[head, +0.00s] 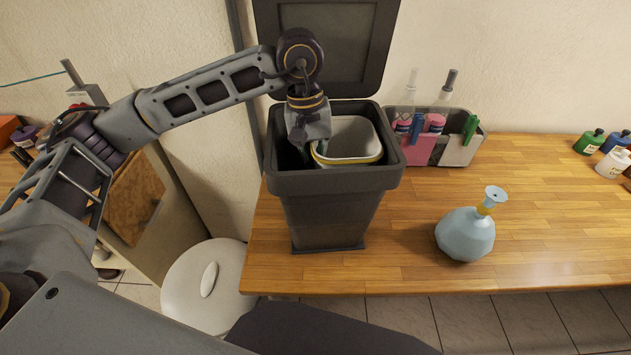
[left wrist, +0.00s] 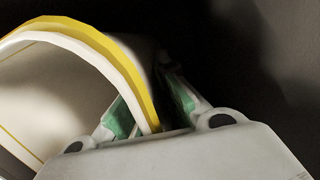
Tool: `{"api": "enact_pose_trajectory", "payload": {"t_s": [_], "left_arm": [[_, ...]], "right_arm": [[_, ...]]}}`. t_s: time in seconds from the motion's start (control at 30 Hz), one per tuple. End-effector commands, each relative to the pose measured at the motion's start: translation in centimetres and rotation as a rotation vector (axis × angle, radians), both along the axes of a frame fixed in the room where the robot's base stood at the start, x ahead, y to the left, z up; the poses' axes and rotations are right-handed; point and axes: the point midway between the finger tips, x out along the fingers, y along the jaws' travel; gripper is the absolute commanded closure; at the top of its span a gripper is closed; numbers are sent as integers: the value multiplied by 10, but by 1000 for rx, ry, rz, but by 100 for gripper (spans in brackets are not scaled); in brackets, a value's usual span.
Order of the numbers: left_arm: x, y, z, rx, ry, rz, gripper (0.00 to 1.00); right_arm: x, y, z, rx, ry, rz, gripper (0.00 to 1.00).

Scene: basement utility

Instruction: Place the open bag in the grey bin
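The open bag (head: 352,137) is white with a yellow band at its rim, and it is inside the dark grey bin (head: 330,179), its mouth up near the bin's rim. Its lower part is hidden by the bin wall. My left gripper (head: 311,146) points down inside the bin at the bag's left edge. In the left wrist view the bag's rim (left wrist: 124,62) runs between the green-padded fingers (left wrist: 152,118). Their tips are in shadow, so I cannot tell whether they grip it. My right gripper is not in view.
The bin's lid (head: 327,45) stands open behind it. A light blue tied bag (head: 465,235) sits on the wooden table (head: 540,190) to the right. A caddy (head: 452,150) stands behind, and several bottles (head: 590,142) are at far right. A white round lidded bin (head: 180,285) stands below left.

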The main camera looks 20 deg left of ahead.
Motion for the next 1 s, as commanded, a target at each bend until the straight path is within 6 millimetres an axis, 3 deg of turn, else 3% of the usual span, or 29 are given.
{"api": "enact_pose_trajectory", "payload": {"t_s": [0.2,0.67,1.0], "left_arm": [[0,0,-19,0,0,0,100],[0,0,-25,0,0,0,100],[0,0,-57,1,1,1,100]], "right_arm": [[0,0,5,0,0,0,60],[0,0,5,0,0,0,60],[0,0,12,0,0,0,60]]}}
